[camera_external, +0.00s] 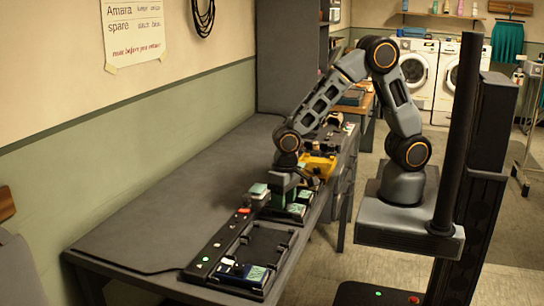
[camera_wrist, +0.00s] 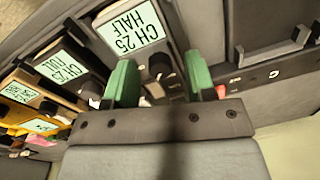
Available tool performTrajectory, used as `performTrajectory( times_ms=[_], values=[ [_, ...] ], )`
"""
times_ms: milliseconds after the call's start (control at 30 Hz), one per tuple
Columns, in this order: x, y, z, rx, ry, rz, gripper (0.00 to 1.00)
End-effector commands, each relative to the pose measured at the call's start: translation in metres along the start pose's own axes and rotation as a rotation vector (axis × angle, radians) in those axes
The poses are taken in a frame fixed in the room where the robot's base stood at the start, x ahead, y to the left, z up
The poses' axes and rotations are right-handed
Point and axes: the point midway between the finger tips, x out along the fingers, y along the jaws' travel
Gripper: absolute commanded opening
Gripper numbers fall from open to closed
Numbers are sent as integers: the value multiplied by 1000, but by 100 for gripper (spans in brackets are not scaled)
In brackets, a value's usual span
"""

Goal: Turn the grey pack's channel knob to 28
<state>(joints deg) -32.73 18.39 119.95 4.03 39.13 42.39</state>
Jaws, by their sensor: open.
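In the wrist view, upside down, a grey-looking pack (camera_wrist: 176,22) has a pale green screen (camera_wrist: 135,27) reading "CH 25 HALF". A dark round knob (camera_wrist: 160,65) is on its near end. My gripper (camera_wrist: 160,80) is open, with its green fingers on either side of this knob; I cannot tell whether they touch it. A second dark pack (camera_wrist: 85,37) beside it reads "CH 25 FULL". In the external view my gripper (camera_external: 284,186) is low over the bench by the packs with green screens (camera_external: 298,209), and my wrist hides part of them.
A yellow pack (camera_external: 318,166) lies behind my gripper on the bench. A black charging tray (camera_external: 262,249) with a dark blue pack (camera_external: 242,272) is nearer the camera. The left side of the bench (camera_external: 170,210) is clear. Washing machines (camera_external: 416,70) stand far back.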

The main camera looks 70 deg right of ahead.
Motion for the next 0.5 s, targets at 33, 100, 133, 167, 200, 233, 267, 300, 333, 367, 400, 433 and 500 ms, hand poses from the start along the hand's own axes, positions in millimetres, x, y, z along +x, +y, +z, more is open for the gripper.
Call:
performTrajectory(
  times_ms=[33, 100, 133, 167, 200, 233, 267, 300, 333, 367, 400, 433, 500],
  values=[
    [0, 0, 0, 0, 0, 0, 50],
    [0, 0, 0, 0, 0, 0, 50],
    [0, 0, 0, 0, 0, 0, 50],
    [0, 0, 0, 0, 0, 0, 47],
    [0, 0, 0, 0, 0, 0, 44],
    [0, 0, 0, 0, 0, 0, 41],
    [0, 0, 0, 0, 0, 0, 38],
    [0, 0, 0, 0, 0, 0, 34],
    [0, 0, 0, 0, 0, 0, 31],
    [0, 0, 0, 0, 0, 0, 28],
    [0, 0, 0, 0, 0, 0, 24],
    [0, 0, 0, 0, 0, 0, 21],
    [0, 0, 0, 0, 0, 0, 15]
  ],
)
